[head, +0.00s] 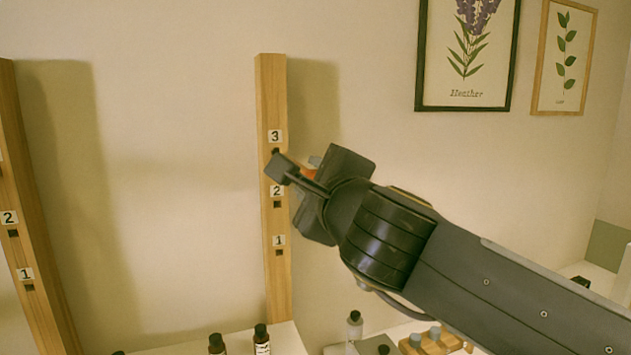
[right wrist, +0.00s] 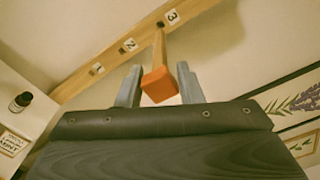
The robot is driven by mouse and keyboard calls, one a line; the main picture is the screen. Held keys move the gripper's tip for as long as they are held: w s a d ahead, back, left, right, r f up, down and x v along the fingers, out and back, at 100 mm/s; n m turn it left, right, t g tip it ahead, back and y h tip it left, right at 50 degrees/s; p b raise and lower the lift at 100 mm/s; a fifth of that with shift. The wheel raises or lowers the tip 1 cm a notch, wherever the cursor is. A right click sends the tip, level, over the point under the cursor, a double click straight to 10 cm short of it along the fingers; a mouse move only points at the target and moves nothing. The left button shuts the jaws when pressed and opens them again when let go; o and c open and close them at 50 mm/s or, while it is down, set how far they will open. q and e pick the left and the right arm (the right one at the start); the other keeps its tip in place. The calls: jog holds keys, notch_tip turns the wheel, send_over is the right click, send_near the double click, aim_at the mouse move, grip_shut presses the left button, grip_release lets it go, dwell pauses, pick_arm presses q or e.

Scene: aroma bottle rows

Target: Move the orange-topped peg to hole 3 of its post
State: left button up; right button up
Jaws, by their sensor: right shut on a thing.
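The wooden post (head: 274,110) has square holes labelled 1, 2 and 3 from bottom to top. My right gripper (head: 290,171) is in front of it, between labels 2 and 3. It is shut on the orange-topped peg (head: 309,171), mostly hidden by the jaws in the head view. In the right wrist view, the peg's orange head (right wrist: 159,86) shows between the fingers, and its wooden shaft runs toward the post near hole 3 (right wrist: 161,24). I cannot tell whether the tip is in the hole. My left gripper is not in view.
A second numbered post (head: 28,235) stands at the left. Dark bottles (head: 262,339) stand on a white surface at the bottom, with a clear bottle (head: 354,325) and a wooden holder (head: 432,342) further right. Framed pictures (head: 466,106) hang at upper right.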

jog(key=shift+x, duration=2.2)
jog(key=shift+w, duration=0.15)
jog(key=shift+w+a, duration=0.2)
jog(key=shift+w, duration=0.15)
jog(key=shift+w+a, duration=0.1)
jog(key=shift+w, duration=0.15)
jog(key=shift+w+a, duration=0.1)
jog(key=shift+w, duration=0.25)
jog(key=shift+x, duration=1.85)
jog(key=o, duration=1)
jog(key=shift+r, duration=0.1)
jog(key=shift+c, duration=0.2)
jog(key=shift+o, duration=0.4)
